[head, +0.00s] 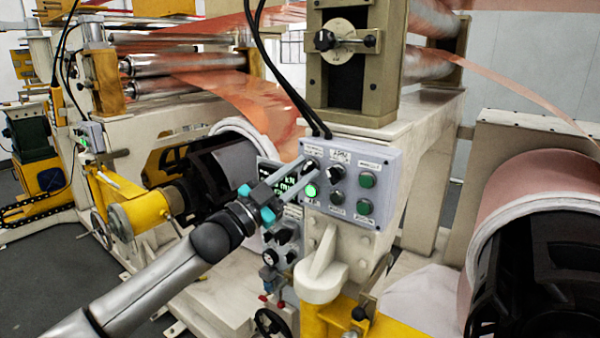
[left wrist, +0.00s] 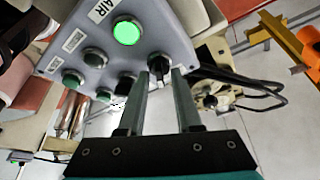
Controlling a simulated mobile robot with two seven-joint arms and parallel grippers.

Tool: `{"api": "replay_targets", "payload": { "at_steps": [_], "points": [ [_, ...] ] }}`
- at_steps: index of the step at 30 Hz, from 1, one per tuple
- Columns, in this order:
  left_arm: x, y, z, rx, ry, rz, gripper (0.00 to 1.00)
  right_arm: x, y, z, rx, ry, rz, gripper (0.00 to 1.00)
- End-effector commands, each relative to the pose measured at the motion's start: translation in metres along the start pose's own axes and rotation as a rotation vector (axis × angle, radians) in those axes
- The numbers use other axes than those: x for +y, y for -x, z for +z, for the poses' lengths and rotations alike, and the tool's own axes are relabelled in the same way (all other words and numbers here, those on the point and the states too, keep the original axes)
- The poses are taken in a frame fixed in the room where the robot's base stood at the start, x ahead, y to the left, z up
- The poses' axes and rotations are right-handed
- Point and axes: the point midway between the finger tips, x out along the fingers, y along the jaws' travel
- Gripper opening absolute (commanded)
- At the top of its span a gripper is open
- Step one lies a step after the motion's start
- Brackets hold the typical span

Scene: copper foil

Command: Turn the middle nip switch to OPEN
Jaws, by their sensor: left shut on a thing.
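A grey control box (head: 390,160) on the machine's white frame carries two black rotary switches along its top row. My left gripper (head: 307,169) reaches it from the left and is shut on the upper left switch (head: 312,163). In the left wrist view, this black switch (left wrist: 158,64) sits between my fingertips (left wrist: 164,71), and its handle is partly hidden by them. The second switch (head: 338,172) is to its right, free of my gripper. The small labels are too blurred to read, so I cannot tell the switch's marked setting. My right gripper is not in view.
A lit green button (head: 311,190) is just below the held switch, and dark green buttons (head: 367,180) are on the box's right side. Black cables (head: 290,85) run down to the box. A display screen (head: 270,176) is behind my fingers.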

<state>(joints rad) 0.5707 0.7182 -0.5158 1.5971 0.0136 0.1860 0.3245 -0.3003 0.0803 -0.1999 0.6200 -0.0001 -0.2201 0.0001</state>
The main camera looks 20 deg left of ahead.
Motion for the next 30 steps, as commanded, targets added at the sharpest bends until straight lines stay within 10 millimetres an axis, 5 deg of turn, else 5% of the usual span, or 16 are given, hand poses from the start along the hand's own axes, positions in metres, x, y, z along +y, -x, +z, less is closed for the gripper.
{"api": "replay_targets", "payload": {
  "at_steps": [3,4,6,17,30],
  "points": [
    [0.000,0.000,0.000,0.000,-0.003,0.000,0.00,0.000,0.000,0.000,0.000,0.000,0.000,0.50],
    [0.000,0.000,0.000,0.000,-0.002,0.000,0.36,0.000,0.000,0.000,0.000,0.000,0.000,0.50],
    [0.000,0.000,0.000,0.000,-0.002,0.000,0.41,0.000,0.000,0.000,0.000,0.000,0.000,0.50],
    [0.000,0.006,0.002,-0.002,0.000,-0.001,0.41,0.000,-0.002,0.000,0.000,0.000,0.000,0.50],
    [0.002,0.069,0.003,-0.002,0.000,0.001,0.41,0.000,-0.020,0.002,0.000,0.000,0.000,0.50]
  ]
}}
